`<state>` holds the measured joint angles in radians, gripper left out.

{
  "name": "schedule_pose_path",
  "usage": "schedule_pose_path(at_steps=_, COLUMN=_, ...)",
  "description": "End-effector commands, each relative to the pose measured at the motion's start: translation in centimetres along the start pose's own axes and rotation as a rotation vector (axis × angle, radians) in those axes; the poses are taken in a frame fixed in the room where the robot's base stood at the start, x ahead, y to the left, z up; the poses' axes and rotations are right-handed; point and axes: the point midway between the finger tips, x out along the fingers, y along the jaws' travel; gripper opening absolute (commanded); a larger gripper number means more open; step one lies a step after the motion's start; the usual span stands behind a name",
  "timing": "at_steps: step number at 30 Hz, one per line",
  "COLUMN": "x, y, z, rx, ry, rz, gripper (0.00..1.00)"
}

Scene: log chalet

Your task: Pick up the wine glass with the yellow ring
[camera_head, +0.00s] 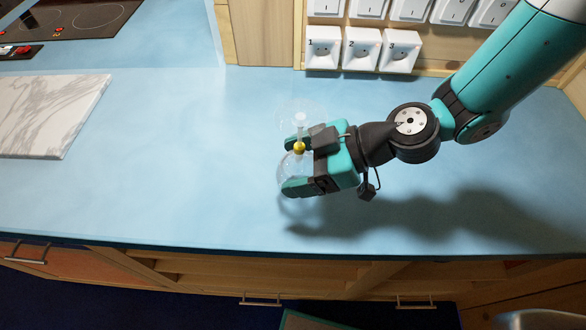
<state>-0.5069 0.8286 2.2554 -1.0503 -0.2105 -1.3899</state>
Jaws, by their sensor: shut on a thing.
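A clear wine glass (300,118) with a yellow ring (299,147) on its stem is at the middle of the blue counter. My gripper (293,166) comes in from the right and is shut on the glass, with its teal fingertips on either side of it. The ring shows between the fingers. The transparent glass is faint against the counter, and part of it is hidden by the fingers. I cannot tell whether the glass touches the counter or is just above it.
The blue counter (150,190) is clear to the left and in front. A white marble board (45,112) lies at the left, with a black cooktop (85,18) at the back left. Numbered white sockets (362,49) and switches line the back wall.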

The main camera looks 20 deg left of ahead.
Motion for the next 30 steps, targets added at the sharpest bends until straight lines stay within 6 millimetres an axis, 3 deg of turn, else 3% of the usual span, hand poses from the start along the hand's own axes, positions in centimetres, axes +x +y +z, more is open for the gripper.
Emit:
schedule_pose_path(at_steps=15, x=-6.8, y=0.0, z=-12.4, rx=-0.008, ry=0.004, rz=0.004, gripper=0.63)
schedule_pose_path(at_steps=21, x=-8.1, y=0.0, z=-14.8, rx=-0.003, ry=0.002, rz=0.002, gripper=0.63)
schedule_pose_path(at_steps=30, x=-8.4, y=0.0, z=-15.4, rx=0.0, ry=0.001, rz=0.0, gripper=0.63)
